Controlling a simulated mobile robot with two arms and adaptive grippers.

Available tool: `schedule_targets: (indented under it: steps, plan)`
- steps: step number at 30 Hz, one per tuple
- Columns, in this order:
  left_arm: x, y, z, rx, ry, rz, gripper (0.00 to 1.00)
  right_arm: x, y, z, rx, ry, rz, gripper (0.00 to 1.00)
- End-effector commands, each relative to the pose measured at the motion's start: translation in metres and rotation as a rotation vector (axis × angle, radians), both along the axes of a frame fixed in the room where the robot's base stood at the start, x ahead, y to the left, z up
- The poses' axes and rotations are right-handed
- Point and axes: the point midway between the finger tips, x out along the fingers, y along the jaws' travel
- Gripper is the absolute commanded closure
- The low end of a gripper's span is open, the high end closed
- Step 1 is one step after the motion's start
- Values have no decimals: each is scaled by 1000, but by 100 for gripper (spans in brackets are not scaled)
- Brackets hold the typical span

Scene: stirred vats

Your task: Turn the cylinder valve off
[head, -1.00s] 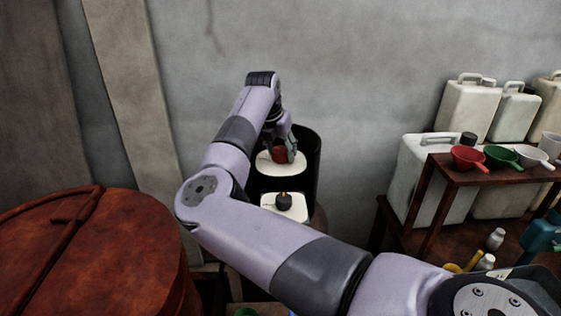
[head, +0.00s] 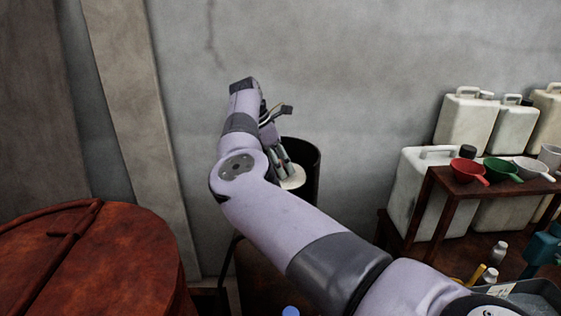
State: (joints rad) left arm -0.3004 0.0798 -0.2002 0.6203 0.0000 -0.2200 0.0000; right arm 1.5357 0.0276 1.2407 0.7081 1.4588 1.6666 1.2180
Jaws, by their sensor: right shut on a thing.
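My right gripper (head: 286,168) reaches down at a dark, upright, open-fronted cylinder housing (head: 306,154) against the wall. Its fingers are close together over a white top (head: 294,181) inside the housing. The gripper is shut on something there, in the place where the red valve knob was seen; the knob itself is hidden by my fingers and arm. How far the valve is turned cannot be seen. My right forearm covers the lower front of the housing. My left gripper is not in view.
A rusty red vat lid (head: 92,262) is at the lower left. At right, a wooden stand (head: 487,183) holds a red scoop (head: 468,170), a green scoop (head: 502,171) and a white scoop, with several white jerrycans (head: 467,118) behind. The grey wall is close behind the housing.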

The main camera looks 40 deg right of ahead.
Motion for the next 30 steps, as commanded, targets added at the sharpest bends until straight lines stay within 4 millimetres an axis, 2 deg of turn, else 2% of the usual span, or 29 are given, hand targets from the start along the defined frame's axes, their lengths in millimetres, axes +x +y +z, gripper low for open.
schedule_targets:
  steps: [9,23,24,30]
  plan:
    - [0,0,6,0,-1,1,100,0,0,0,3,0,-94,84]
    - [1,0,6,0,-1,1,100,0,1,-1,3,0,-108,84]
    - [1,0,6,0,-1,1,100,0,1,-1,3,0,-108,55]
    - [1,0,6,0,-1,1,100,0,1,-1,2,-1,-106,42]
